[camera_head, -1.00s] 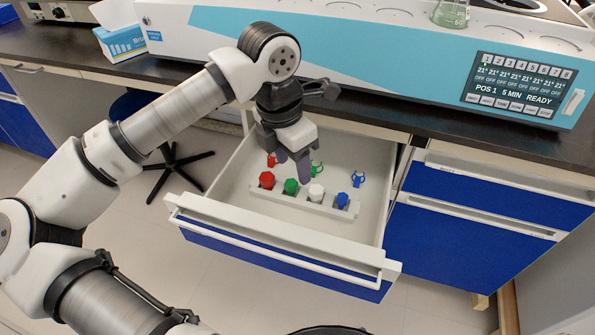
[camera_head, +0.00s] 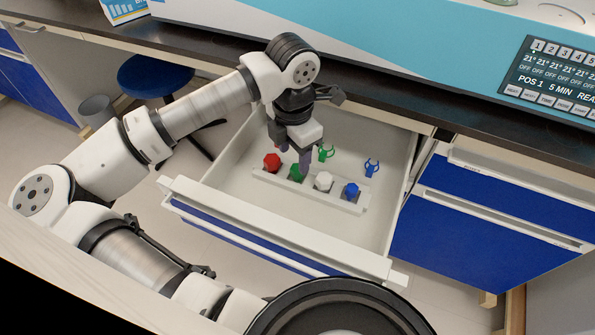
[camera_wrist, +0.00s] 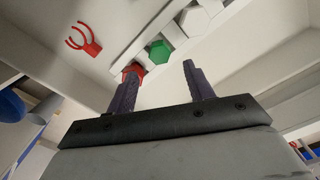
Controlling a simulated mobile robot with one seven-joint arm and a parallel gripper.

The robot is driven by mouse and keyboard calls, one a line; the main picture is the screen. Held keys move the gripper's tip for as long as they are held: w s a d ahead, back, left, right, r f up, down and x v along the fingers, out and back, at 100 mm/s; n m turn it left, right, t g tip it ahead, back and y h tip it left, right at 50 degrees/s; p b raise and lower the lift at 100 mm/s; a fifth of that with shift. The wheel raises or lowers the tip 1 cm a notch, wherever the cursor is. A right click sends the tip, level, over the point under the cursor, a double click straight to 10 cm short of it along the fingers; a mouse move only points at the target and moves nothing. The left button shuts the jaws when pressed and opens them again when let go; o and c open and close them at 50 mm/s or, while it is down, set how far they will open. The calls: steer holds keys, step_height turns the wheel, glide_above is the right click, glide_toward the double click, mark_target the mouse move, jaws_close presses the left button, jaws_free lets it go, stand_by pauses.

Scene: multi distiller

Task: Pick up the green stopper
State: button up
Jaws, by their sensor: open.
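The green stopper (camera_head: 296,173) sits in a white rack (camera_head: 266,178) inside the open drawer, between a red stopper (camera_head: 272,162) and a white stopper (camera_head: 323,181). A blue stopper (camera_head: 351,190) is at the rack's right end. My gripper (camera_head: 294,162) is open and empty, pointing down over the rack, and partly hides the green stopper in the head view. In the wrist view, the green stopper (camera_wrist: 160,52) shows beyond and between the two fingertips (camera_wrist: 160,68). The red stopper (camera_wrist: 133,70) is close by the left finger.
Green (camera_head: 326,154) and blue (camera_head: 371,168) clips lie behind the rack; a red clip (camera_wrist: 84,40) shows in the wrist view. Drawer walls (camera_head: 400,200) surround the rack. The dark countertop (camera_head: 380,105) and the distiller (camera_head: 420,40) stand behind and above.

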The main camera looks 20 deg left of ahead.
mark_target(296, 169)
steer(key=shift+w+d+f, duration=0.1)
steer(key=shift+f, duration=1.3)
steer(key=shift+d+f, duration=0.1)
steer(key=shift+f, duration=1.25)
steer(key=c, duration=1)
